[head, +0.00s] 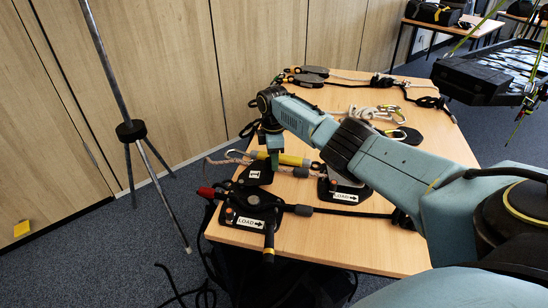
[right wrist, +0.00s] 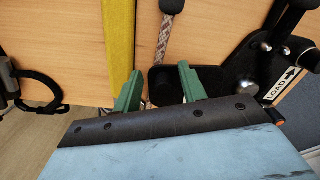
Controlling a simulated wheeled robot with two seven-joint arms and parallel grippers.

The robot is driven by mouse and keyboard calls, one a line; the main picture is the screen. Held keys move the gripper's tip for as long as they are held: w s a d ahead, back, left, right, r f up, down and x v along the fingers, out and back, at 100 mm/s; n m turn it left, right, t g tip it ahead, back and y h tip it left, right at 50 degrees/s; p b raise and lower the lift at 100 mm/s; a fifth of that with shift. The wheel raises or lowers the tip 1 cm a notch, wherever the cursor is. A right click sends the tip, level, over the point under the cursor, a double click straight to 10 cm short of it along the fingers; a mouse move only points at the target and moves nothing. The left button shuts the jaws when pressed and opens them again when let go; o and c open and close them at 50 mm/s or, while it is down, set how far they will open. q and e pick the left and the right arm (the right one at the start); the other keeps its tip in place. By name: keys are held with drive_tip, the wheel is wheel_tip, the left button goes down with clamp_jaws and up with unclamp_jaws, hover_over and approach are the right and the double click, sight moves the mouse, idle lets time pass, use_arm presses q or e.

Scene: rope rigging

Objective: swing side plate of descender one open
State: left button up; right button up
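Several black rope devices lie on the wooden table, some with white LOAD labels; I cannot tell which is descender one. One, with a black handle and a red-tipped part, lies at the front left (head: 250,207). Another black device (head: 343,191) lies to its right. A third black plate with a white label (head: 256,174) lies behind, partly under my right gripper (head: 273,155). That gripper points down with its green fingers apart. In the right wrist view its fingers (right wrist: 160,86) are open beside a dark plate, with a LOAD-labelled device (right wrist: 268,62) to the right. My left gripper is out of view.
A yellow tube (head: 294,160) lies by my right gripper. White coiled rope and carabiners (head: 377,113) and more black gear (head: 306,77) lie further back. A tripod stand (head: 131,131) is left of the table. The table's right front (head: 370,245) is mostly clear.

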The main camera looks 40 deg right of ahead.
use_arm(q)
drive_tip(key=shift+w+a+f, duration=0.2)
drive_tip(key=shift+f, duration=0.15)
use_arm(e)
drive_tip(key=shift+w+a+f, duration=0.15)
drive_tip(key=shift+a+f, duration=0.1)
drive_tip(key=shift+a, duration=0.1)
drive_tip(key=shift+r, duration=0.1)
drive_tip(key=shift+d+r+p, duration=0.4)
drive_tip(key=shift+d+r, duration=0.1)
drive_tip(key=shift+s+d+r, duration=0.25)
drive_tip(key=shift+d+r, duration=0.05)
drive_tip(key=shift+d, duration=0.2)
use_arm(q)
drive_tip(key=p, duration=0.3)
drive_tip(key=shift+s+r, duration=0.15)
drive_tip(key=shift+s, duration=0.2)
use_arm(e)
wheel_tip(320, 180, up, 11)
drive_tip(key=a, duration=0.1)
drive_tip(key=shift+w+a+r, duration=0.2)
drive_tip(key=shift+a, duration=0.05)
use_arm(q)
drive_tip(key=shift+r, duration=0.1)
use_arm(e)
drive_tip(key=shift+r, duration=0.2)
